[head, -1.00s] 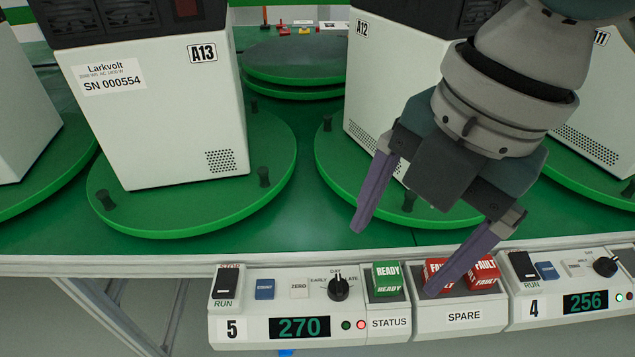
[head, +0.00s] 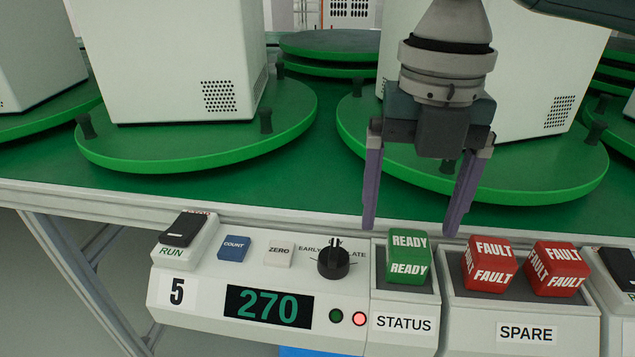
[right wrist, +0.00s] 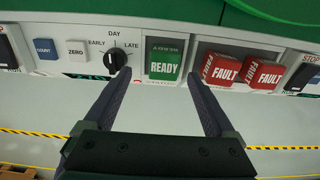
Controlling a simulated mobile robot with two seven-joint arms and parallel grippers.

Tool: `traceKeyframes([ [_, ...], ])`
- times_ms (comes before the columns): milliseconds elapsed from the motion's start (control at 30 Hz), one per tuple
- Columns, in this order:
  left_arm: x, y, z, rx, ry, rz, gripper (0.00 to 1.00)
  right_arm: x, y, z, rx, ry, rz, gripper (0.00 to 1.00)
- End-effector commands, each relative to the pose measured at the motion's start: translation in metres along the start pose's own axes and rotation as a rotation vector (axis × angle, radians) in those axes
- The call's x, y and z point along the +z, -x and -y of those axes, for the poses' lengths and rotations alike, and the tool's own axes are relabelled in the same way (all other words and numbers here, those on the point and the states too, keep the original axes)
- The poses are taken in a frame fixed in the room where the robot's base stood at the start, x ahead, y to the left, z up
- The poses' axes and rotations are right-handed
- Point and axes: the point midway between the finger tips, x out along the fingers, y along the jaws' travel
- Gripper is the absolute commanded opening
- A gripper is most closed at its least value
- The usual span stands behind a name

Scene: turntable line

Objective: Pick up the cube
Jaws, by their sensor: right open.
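A green READY cube (head: 408,257) sits in the STATUS tray (head: 404,312) on the control panel. Two red FAULT cubes, a left one (head: 488,264) and a right one (head: 557,268), sit in the SPARE tray (head: 527,333) to its right. My right gripper (head: 410,230) is open and empty, pointing down above and behind the green cube, its fingers to either side of it in the picture. In the right wrist view the green cube (right wrist: 163,66) shows between and beyond the fingertips. I see no contact. My left gripper is not in view.
The panel carries a RUN switch (head: 185,230), a COUNT button (head: 234,248), a ZERO button (head: 279,251), a black knob (head: 333,262) and a 270 display (head: 268,307). Behind it, white machines stand on green turntables (head: 200,150). The floor in front is open.

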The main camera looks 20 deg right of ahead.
Motion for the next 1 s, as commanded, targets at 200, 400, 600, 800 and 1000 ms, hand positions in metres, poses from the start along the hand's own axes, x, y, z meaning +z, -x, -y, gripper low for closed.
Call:
traceKeyframes([
  [200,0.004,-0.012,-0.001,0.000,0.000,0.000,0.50,0.000,-0.028,0.005,-0.002,0.000,-0.001,0.90],
  [400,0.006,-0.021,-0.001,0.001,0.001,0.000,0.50,0.000,-0.054,0.006,-0.001,0.000,0.000,0.90],
  [600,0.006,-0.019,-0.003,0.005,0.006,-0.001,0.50,0.001,-0.053,0.006,0.000,0.001,0.002,0.90],
  [800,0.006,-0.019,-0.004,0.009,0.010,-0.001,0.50,0.001,-0.053,0.006,0.000,0.001,0.002,0.69],
  [1000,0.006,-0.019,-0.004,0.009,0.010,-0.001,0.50,0.001,-0.053,0.006,0.000,0.001,0.002,0.46],
])
